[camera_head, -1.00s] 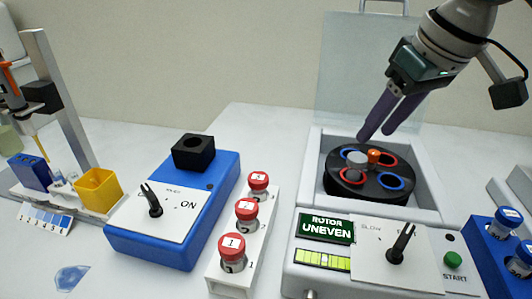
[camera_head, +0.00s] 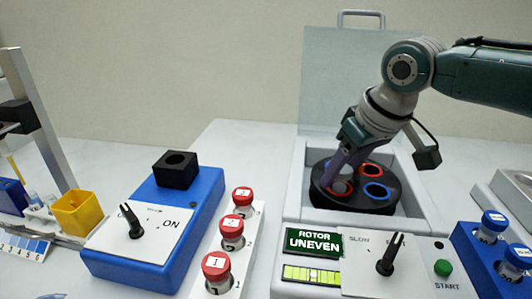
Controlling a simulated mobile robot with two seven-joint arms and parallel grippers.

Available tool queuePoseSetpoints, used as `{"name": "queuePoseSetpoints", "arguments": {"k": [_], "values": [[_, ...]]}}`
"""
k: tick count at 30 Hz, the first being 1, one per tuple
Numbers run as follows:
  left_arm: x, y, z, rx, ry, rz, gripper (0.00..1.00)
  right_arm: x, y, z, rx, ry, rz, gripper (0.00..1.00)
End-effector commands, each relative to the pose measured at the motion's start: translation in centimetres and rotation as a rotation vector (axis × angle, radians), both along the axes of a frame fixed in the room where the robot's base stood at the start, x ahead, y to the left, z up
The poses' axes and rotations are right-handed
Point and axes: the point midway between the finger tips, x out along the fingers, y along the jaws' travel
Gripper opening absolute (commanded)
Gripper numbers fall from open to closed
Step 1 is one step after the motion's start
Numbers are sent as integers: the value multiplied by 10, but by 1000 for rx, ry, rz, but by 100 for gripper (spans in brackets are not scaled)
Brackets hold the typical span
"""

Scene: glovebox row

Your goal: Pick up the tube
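My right gripper (camera_head: 341,172) points down into the centrifuge, its purple fingers at the front-left part of the dark rotor (camera_head: 356,198). A grey tube (camera_head: 340,187) shows in part in a red-ringed well right below the fingertips. The fingers hide its upper part, and I cannot tell whether they are closed on it. Three red-capped tubes, the nearest one labelled 1 (camera_head: 217,268), stand upright in a white rack (camera_head: 246,262), left of the centrifuge. My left gripper is not in view.
The centrifuge lid (camera_head: 345,70) stands open behind the rotor. Its display (camera_head: 314,241) reads "ROTOR UNEVEN". A blue rack (camera_head: 480,262) with blue-capped tubes is at the right. A blue device (camera_head: 180,235) and a yellow box (camera_head: 78,212) are at the left.

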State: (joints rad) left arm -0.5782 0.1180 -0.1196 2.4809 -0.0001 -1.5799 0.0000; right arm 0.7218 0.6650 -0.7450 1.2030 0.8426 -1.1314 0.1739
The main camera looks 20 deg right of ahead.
Motion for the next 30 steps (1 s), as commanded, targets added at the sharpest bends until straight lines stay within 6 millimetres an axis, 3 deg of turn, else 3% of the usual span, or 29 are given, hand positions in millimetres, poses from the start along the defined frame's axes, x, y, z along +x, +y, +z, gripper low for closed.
{"name": "queuePoseSetpoints", "arguments": {"k": [2, 13, 24, 30], "values": [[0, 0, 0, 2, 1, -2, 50, 0, 0, 0, 0, 0, 0, 42], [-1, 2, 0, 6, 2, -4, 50, 0, 0, 0, 0, 0, -1, 1], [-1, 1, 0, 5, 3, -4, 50, 0, 0, 2, 0, 0, -1, 0], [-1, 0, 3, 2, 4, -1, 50, 1, 0, 18, 2, -3, -1, 0]]}}
